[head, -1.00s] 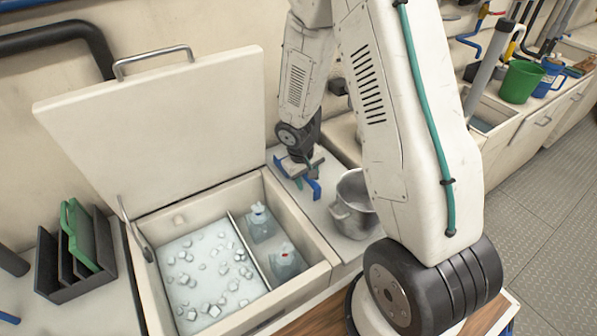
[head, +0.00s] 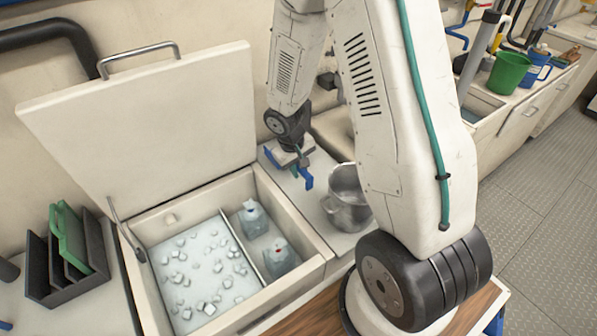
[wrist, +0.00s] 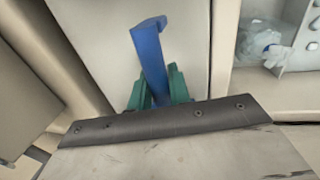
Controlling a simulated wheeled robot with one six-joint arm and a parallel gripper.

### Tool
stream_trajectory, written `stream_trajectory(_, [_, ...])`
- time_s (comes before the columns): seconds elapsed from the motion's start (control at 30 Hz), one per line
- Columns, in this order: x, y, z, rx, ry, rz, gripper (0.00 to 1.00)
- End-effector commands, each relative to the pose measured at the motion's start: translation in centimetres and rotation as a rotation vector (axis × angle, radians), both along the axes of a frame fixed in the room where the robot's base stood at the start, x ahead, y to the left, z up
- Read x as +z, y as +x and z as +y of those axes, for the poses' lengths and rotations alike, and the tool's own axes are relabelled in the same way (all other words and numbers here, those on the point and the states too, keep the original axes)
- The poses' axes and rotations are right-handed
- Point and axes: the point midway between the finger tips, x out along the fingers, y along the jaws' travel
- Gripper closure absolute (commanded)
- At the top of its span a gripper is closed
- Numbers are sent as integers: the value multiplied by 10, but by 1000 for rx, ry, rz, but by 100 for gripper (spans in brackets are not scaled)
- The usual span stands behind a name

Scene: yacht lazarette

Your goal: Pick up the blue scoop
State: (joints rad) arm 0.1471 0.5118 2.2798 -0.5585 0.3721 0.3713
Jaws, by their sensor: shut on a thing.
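The blue scoop (wrist: 150,60) shows in the wrist view as a blue bar, narrow and upright in the picture, with a short hooked end at the top. My gripper (wrist: 158,88) has its teal fingers shut on it from both sides. In the head view my gripper (head: 292,168) is over the pale counter between the ice bin and the metal pot. Blue parts of the scoop (head: 306,179) show beside and below the fingers. The rest of the scoop is hidden by the gripper. I cannot tell whether it touches the counter.
The open ice bin (head: 310,262) stands left of my gripper, with ice cubes and two bottles inside and its lid (head: 140,125) raised. The metal pot (head: 347,205) is close on the right. A dark rack (head: 40,275) with a green board is far left. A green bucket (head: 508,73) is far right.

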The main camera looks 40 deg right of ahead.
Motion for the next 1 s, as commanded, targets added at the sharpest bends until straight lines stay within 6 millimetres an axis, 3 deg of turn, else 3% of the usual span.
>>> stream_trajectory(0.07, [15,1,0,-1,-1,-4,100])
stream_trajectory(0.6, [26,-77,104,6,0,-1,100])
stream_trajectory(0.8, [28,-92,123,2,0,-1,100])
stream_trajectory(1.0, [28,-97,128,0,0,0,100])
